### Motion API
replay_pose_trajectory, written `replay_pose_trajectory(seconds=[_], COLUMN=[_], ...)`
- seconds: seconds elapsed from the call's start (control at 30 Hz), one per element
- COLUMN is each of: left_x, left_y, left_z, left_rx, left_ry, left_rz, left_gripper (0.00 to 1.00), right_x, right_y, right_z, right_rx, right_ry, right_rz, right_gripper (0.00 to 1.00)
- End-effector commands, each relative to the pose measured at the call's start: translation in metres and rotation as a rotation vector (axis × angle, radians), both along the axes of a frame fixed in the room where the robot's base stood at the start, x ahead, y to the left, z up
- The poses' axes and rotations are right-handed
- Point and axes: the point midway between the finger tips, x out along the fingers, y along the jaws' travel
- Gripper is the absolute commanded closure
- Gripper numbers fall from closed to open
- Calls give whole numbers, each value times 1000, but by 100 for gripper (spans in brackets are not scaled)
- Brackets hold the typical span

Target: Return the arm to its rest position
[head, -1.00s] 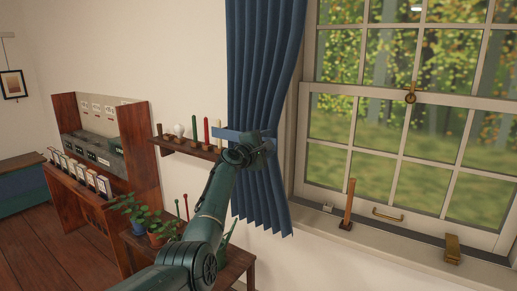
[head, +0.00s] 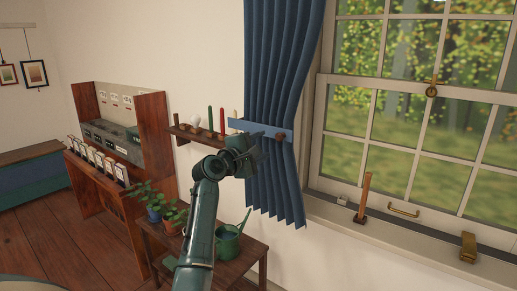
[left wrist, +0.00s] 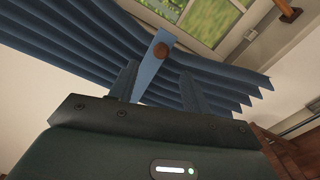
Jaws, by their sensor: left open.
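My left arm rises from the bottom of the head view. Its dark green gripper (head: 246,156) is in front of the blue curtain (head: 272,80) and just below the light-blue tieback band (head: 258,128). The band lies across the curtain, with a round wooden knob (head: 281,136) near its right end. In the left wrist view, the two fingers (left wrist: 160,88) stand apart with nothing gripped. The band (left wrist: 150,66) and knob (left wrist: 161,51) show beyond them, against the curtain folds (left wrist: 75,45). My right gripper is not in view.
A wall shelf (head: 196,136) with candles is left of the curtain. Below is a wooden table (head: 246,252) with potted plants (head: 153,205) and a green watering can (head: 229,244). The window sill (head: 400,240) at right holds a wooden stick on a base (head: 363,198).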

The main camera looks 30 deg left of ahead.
Motion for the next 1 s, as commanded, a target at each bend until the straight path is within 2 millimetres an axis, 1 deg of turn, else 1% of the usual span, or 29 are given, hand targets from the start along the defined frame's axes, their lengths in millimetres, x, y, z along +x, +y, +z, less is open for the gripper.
replay_pose_trajectory(seconds=[0.13, 0.6, 0.67, 0.7, 0.77, 0.87, 0.9, 0.97, 1.0], left_x=[-6, -6, -6, -7, -9, -19, -27, -42, -55], left_y=[0, 0, 0, -2, -6, -20, -28, -42, -53], left_z=[0, 0, -2, -7, -22, -69, -94, -134, -160], left_rx=[0, -1, 5, 20, 68, 232, 323, 480, 589], left_ry=[1, 0, 4, 10, 30, 93, 126, 174, 201], left_rz=[0, -1, 0, 1, 4, 5, -1, -20, -39], left_gripper=[52, 52, 52, 52, 52, 52, 52, 52, 52], right_x=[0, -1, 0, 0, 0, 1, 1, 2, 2], right_y=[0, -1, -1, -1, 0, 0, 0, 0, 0], right_z=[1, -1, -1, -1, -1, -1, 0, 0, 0], right_rx=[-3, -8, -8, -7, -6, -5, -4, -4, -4], right_ry=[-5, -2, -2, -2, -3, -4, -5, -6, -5], right_rz=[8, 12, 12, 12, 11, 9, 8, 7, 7], right_gripper=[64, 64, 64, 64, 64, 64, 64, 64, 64])
